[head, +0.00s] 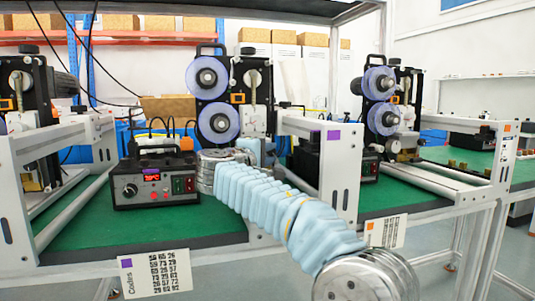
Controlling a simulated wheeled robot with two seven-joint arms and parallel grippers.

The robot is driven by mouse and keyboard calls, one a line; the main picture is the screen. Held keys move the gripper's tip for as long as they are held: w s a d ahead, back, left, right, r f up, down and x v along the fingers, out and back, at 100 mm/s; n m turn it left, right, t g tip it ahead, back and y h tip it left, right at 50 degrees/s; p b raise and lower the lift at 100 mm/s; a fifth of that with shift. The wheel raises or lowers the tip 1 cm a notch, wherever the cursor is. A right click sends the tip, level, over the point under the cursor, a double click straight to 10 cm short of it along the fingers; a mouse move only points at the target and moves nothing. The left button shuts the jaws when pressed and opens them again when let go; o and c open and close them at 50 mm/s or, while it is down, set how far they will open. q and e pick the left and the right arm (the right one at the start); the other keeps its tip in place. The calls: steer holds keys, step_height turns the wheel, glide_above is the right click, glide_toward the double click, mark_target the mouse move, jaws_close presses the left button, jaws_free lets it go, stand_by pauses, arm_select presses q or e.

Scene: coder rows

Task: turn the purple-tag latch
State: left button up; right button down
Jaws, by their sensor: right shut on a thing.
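The purple tag (333,135) sits on the white end post of the middle coder's frame. The middle coder (213,102) has two pale purple reels on its left and a pale round latch (252,77) on its black upright at the right. My right arm, in a light blue sleeve, comes in from the bottom right and bends up at the coder. My right gripper (254,100) points up just below the round part of the latch and is shut on it. The fingertips are small and the exact grip is hard to see. My left gripper is out of view.
A black control box (153,178) with a lit red display stands left of my wrist on the green bench top (215,222). A code card (155,273) with a purple square hangs at the front edge. Similar coders (385,100) stand at left and right. White frame posts flank the arm.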

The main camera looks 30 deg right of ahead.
steer(key=shift+r+m+p, duration=0.25)
steer(key=shift+m+p, duration=0.05)
steer(key=shift+p, duration=0.15)
steer(key=shift+r+m+g+y+p, duration=0.25)
steer(key=shift+m+g+y+p, duration=0.15)
steer(key=shift+m+y+p, duration=0.45)
steer(key=shift+d+m+y+p, duration=0.1)
steer(key=shift+m+y+p, duration=0.35)
steer(key=shift+y+p, duration=0.55)
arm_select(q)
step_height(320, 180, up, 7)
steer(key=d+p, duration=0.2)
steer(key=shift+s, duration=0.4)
arm_select(e)
steer(key=shift+m+g+y, duration=0.3)
steer(key=shift+m+y, duration=0.3)
steer(key=shift+y, duration=0.05)
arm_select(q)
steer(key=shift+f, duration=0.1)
arm_select(e)
steer(key=c, duration=0.9)
jaws_free()
